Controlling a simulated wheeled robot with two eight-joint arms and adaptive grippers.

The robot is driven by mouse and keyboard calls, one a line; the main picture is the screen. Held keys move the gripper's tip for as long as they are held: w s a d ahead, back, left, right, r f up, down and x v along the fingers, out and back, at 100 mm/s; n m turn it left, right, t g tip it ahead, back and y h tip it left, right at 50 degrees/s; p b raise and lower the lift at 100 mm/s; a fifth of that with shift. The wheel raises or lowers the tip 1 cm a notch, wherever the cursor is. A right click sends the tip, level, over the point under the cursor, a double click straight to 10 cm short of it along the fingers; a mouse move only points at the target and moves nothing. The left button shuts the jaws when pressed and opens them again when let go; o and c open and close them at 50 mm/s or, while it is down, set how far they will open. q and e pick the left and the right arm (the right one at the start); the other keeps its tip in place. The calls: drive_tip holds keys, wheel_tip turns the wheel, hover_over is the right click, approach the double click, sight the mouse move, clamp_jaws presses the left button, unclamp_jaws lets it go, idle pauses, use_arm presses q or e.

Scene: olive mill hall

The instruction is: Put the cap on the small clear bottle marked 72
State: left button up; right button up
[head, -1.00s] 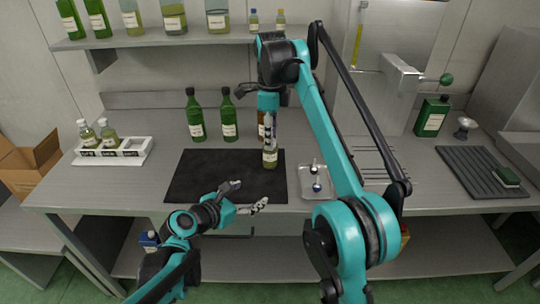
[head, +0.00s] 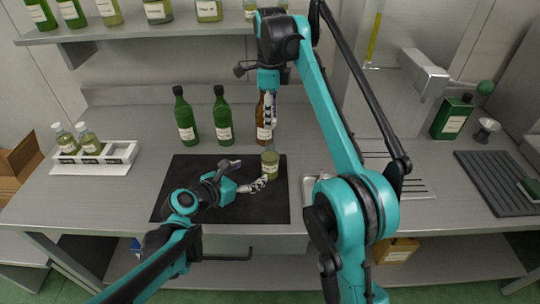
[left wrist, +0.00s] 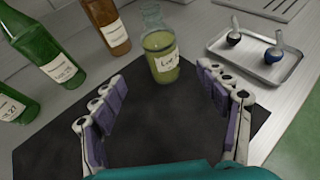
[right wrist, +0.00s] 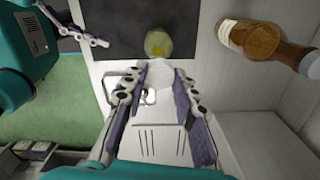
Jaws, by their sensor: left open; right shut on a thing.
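The small clear bottle (head: 270,163) with yellow-green liquid stands upright near the black mat's right edge. In the left wrist view the bottle (left wrist: 162,58) shows a label too blurred to read fully. My left gripper (head: 250,175) is open, low over the mat, its fingers pointing at the bottle and apart from it. My right gripper (head: 270,118) points down above the bottle. In the right wrist view its fingers close on a pale round thing (right wrist: 173,76), seemingly the cap, beside the bottle (right wrist: 158,43); whether they touch is unclear.
A metal tray (left wrist: 240,66) holds black and blue round-ended pieces, right of the bottle. A brown bottle (head: 264,135) and two green bottles (head: 186,120) stand behind the mat (head: 180,180). A white rack (head: 115,155) with small bottles is at left.

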sight(270, 162)
drive_tip(key=shift+s+r, duration=0.15)
drive_tip(key=shift+s, duration=0.15)
drive_tip(key=shift+w, duration=0.1)
use_arm(q)
drive_tip(key=x, duration=1.1)
drive_tip(key=shift+w+d+f, duration=0.1)
drive_tip(key=shift+w+d, duration=0.15)
drive_tip(key=shift+d, duration=0.1)
clamp_jaws()
use_arm(e)
drive_tip(key=shift+f, duration=2.55)
